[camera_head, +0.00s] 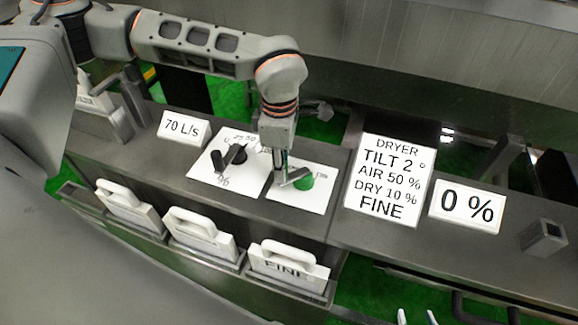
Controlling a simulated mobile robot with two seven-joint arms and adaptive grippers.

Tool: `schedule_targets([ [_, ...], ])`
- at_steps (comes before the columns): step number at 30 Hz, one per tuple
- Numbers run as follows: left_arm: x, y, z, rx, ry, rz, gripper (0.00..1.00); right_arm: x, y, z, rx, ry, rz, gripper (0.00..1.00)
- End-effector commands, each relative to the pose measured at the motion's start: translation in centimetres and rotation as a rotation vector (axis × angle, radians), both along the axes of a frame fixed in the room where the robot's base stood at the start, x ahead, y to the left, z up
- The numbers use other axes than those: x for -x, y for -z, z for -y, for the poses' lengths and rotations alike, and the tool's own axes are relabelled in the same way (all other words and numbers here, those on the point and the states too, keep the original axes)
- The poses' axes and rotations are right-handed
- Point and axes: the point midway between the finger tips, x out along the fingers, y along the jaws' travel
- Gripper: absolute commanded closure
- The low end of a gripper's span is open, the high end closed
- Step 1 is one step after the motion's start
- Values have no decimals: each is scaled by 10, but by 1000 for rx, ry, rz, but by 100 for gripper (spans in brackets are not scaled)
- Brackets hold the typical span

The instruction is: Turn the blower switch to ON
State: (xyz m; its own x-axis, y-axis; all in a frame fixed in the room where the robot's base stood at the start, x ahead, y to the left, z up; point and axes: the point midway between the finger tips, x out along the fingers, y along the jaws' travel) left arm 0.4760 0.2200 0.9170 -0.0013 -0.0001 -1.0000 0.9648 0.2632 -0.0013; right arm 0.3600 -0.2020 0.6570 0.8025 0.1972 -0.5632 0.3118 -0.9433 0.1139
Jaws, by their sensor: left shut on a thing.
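The blower switch (294,178) appears to be the grey lever on the right-hand white panel (290,203) on the grey bench. A green round part (307,183) shows beside the lever. My left gripper (282,172) points down at the panel and is shut on the lever. The gripper and wrist hide part of the switch and any lettering near it, so I cannot read its setting.
Left of the switch is a panel with a black dial knob (237,154). Signs read 70 L/s (181,127), DRYER settings (389,180) and 0 % (467,206). White handled plates, one marked FINE (289,268), line the bench front. A grey block (543,238) stands at right.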

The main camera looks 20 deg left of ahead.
Motion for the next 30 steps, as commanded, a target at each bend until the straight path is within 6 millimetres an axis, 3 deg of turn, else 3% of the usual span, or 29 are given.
schedule_targets([
  [17, -1, -2, -5, 2, 28, 8, 100, -1, -4, 0, -1, 0, 4, 60],
  [18, -1, -2, -5, 2, 28, 8, 79, -1, -4, 0, -1, 0, 4, 60],
  [20, -1, -2, -5, 1, 27, 7, 65, -1, -4, 0, -1, 0, 4, 60],
  [30, 0, -1, -6, 0, 26, 3, 65, 0, -2, 1, 3, -1, 0, 60],
])
